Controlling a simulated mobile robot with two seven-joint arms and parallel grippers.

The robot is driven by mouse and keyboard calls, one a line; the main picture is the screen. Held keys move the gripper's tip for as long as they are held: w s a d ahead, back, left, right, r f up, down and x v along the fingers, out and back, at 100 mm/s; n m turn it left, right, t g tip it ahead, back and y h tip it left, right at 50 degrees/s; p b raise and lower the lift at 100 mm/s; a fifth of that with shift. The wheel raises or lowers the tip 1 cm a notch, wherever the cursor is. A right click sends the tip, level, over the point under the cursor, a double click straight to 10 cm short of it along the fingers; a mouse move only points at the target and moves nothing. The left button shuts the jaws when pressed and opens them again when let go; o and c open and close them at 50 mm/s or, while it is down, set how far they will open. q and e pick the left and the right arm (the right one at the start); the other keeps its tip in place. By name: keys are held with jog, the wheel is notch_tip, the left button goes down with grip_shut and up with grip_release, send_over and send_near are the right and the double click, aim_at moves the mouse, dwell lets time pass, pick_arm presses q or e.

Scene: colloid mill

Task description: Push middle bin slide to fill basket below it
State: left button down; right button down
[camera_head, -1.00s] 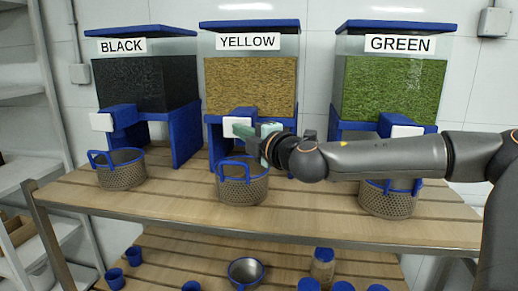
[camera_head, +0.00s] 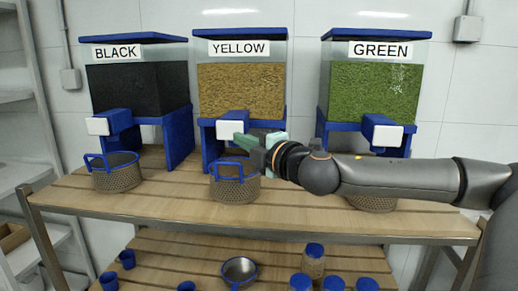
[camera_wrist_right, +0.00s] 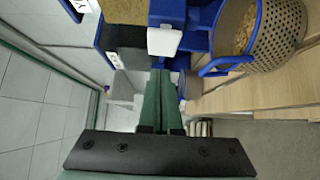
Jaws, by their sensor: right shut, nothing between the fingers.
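The middle bin (camera_head: 240,90), labelled YELLOW, holds yellow-brown grains. Its blue slide has a white front plate (camera_head: 230,129), which also shows in the right wrist view (camera_wrist_right: 163,42). A mesh basket (camera_head: 235,187) with a blue rim and handle stands below; it also shows in the right wrist view (camera_wrist_right: 283,38). My left gripper is out of view.
The BLACK bin (camera_head: 125,88) with its basket (camera_head: 117,178) stands left, the GREEN bin (camera_head: 372,92) right. My right arm partly covers the green bin's basket (camera_head: 372,204). Cups, jars and a bowl (camera_head: 240,271) sit on the lower shelf.

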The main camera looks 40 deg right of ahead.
jog(key=s+b, duration=0.3)
jog(key=s, duration=0.3)
jog(key=shift+a, duration=0.3)
jog(key=shift+f, duration=0.1)
dwell(2.6)
